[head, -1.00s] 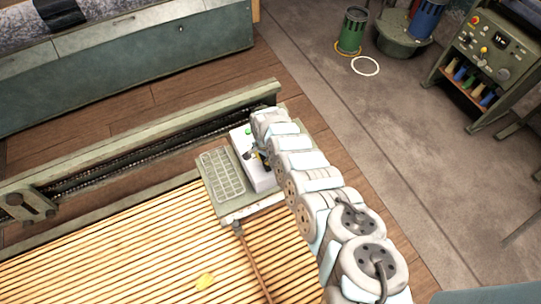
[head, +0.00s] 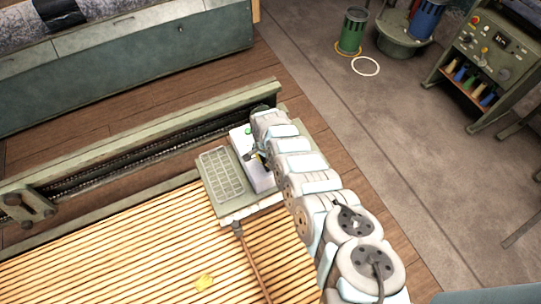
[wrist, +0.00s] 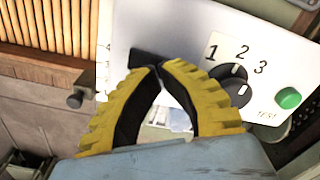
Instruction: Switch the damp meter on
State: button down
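The damp meter (head: 240,142) is a white box on a grey-green plate by the slatted apron. In the wrist view its white face (wrist: 190,30) carries a black knob (wrist: 233,87) marked 1, 2, 3, a green button (wrist: 288,98) beside the word TEST, and a black lever-like part (wrist: 143,60). The knob's white mark appears to point near 2. My gripper (wrist: 157,68) has yellow ribbed fingers with tips together, right at the black part's end. I cannot tell whether they touch it. In the head view my arm hides part of the meter.
A green rail (head: 150,122) runs behind. A control cabinet (head: 490,60) and green bin (head: 353,32) stand farther off.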

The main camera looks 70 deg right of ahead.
jog(key=shift+f+b, duration=0.6)
jog(key=shift+f, duration=0.2)
dwell(0.5)
jog(key=shift+r, duration=0.1)
notch_tip(320, 180, up, 7)
jog(key=p, duration=0.7)
jog(key=shift+p, duration=0.35)
dwell(0.5)
